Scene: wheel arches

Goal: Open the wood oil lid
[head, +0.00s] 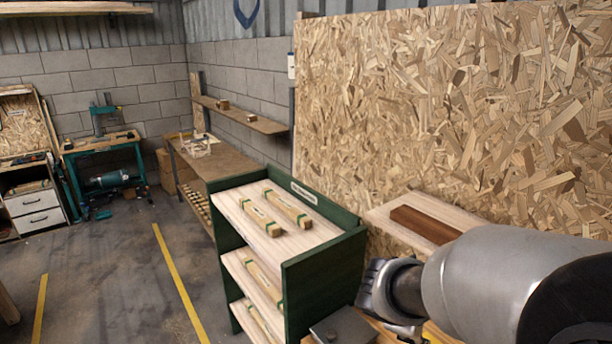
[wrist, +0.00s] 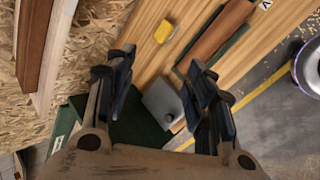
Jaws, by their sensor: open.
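A grey box-like container with a small dark round knob on its top (wrist: 165,103) shows in the wrist view, on the edge of a pale wooden bench (wrist: 140,45). It looks like the wood oil, with its lid down. The container also shows at the bottom of the head view (head: 342,325), partly cut off. My gripper (wrist: 160,65) is open and empty, its two fingers on either side of the container in the wrist picture. I cannot tell how high it is above the lid. In the head view my gripper (head: 388,292) is right of the container, its fingers partly hidden.
A yellow block (wrist: 165,32) and a brown rounded piece on green (wrist: 215,38) lie on the bench. A green shelf unit (head: 325,265) holding strapped wood stands left. A chipboard wall (head: 450,110) rises behind, with a dark brown board (head: 425,225) before it. Open floor (head: 120,270) lies left.

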